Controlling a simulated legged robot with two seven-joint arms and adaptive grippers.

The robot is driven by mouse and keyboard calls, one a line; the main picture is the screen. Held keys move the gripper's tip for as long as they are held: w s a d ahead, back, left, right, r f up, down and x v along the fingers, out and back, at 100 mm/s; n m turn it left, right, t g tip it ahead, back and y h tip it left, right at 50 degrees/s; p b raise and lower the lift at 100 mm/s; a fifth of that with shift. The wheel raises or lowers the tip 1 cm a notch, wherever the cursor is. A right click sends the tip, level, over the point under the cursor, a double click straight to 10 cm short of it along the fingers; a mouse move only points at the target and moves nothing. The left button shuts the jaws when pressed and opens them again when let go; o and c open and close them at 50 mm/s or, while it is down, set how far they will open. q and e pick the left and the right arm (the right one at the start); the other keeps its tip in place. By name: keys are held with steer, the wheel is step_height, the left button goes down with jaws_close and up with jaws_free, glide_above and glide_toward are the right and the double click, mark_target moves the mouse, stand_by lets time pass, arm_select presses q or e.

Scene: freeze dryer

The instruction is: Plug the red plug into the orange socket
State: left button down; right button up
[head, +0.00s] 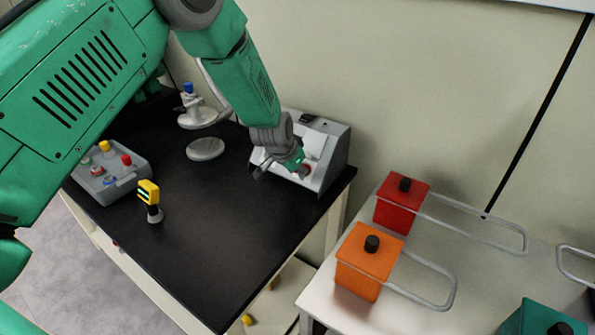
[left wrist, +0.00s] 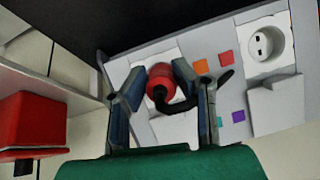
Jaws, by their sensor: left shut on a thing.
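My left gripper (head: 280,165) is at the sloped front of a grey box (head: 325,155) on the black table. In the left wrist view its fingers (left wrist: 158,80) are shut on the red plug (left wrist: 160,84), which has a black cable. The plug is in front of a white plate beside an orange square (left wrist: 200,67), which marks that side of the panel. The plug and fingers hide most of this socket, and I cannot tell whether the plug is seated. A second, empty round socket (left wrist: 266,43) is beside a red square (left wrist: 226,59). My right gripper is not in view.
Green (left wrist: 219,122) and purple (left wrist: 238,117) squares are lower on the panel. A grey control box (head: 110,175), a yellow-topped device (head: 149,195) and a white stand (head: 197,115) are on the table. Red (head: 400,205) and orange (head: 368,262) boxes stand on the white table at right.

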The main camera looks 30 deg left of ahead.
arm_select(q)
steer(key=shift+w+a, duration=0.2)
steer(key=shift+a, duration=0.15)
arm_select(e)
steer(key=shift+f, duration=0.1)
arm_select(q)
steer(key=c, duration=1.2)
jaws_free()
steer(key=shift+f, duration=0.1)
steer(key=shift+w+a+f, duration=0.1)
steer(key=shift+a+f, duration=0.05)
steer(key=shift+a, duration=0.05)
steer(key=shift+d, duration=0.5)
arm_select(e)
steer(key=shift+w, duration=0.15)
arm_select(q)
steer(key=shift+r, duration=0.2)
